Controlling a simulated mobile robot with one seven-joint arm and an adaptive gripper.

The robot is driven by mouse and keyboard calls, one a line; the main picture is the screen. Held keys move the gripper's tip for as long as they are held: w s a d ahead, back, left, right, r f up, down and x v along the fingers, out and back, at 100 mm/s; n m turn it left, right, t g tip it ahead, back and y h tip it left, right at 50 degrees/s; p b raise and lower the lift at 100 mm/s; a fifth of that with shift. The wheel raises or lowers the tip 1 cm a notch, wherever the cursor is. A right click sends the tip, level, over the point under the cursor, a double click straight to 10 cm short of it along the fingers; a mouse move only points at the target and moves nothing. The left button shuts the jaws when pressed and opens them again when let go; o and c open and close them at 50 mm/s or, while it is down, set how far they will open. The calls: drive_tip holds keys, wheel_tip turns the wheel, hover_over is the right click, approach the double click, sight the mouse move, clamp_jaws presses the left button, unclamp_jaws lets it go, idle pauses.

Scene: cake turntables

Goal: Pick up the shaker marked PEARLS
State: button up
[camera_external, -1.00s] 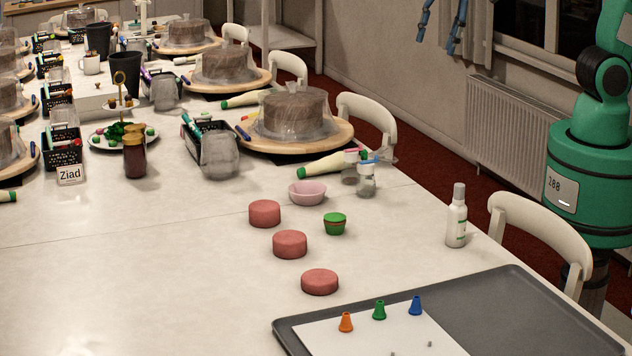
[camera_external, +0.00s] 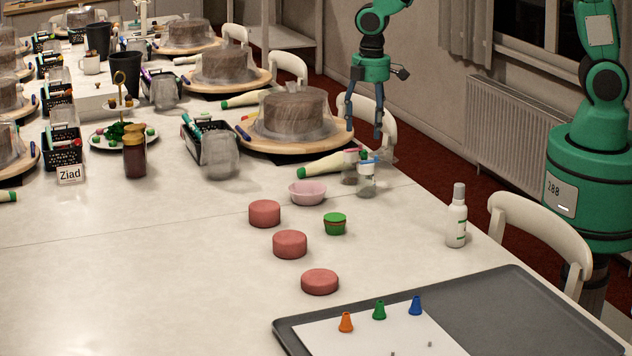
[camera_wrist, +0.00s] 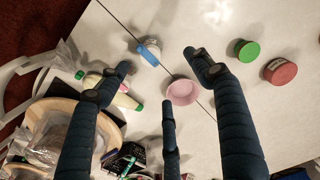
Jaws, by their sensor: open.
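Two small clear shakers stand close together on the table. The front shaker (camera_external: 366,186) has a blue lid, and the rear shaker (camera_external: 349,174) has a reddish lid. I cannot read a PEARLS mark on either. My gripper (camera_external: 364,132) hangs open and empty above them, fingers pointing down. In the wrist view the blue-lidded shaker (camera_wrist: 149,53) lies between the open fingers (camera_wrist: 158,68), apart from them. A pink lid (camera_wrist: 124,88) shows by the left finger.
A piping bag (camera_external: 322,166) lies beside the shakers, with a pink bowl (camera_external: 307,194) in front. A covered cake (camera_external: 290,113) on a turntable stands behind left. A green-lidded tub (camera_external: 335,224), red discs (camera_external: 290,244) and a white bottle (camera_external: 457,220) stand nearer. The table's front left is clear.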

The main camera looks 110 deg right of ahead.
sight(366, 161)
drive_tip(key=f, duration=0.1)
drive_tip(key=d+f, duration=0.2)
drive_tip(key=shift+s+d+f, duration=0.1)
drive_tip(key=shift+s+f, duration=0.1)
drive_tip(key=shift+s, duration=0.1)
drive_tip(key=shift+f, duration=0.1)
drive_tip(key=shift+f+b, duration=0.8)
drive_tip(key=shift+f, duration=3.4)
drive_tip(key=shift+f+b, duration=0.8)
drive_tip(key=shift+f, duration=1.85)
drive_tip(key=c, duration=1.4)
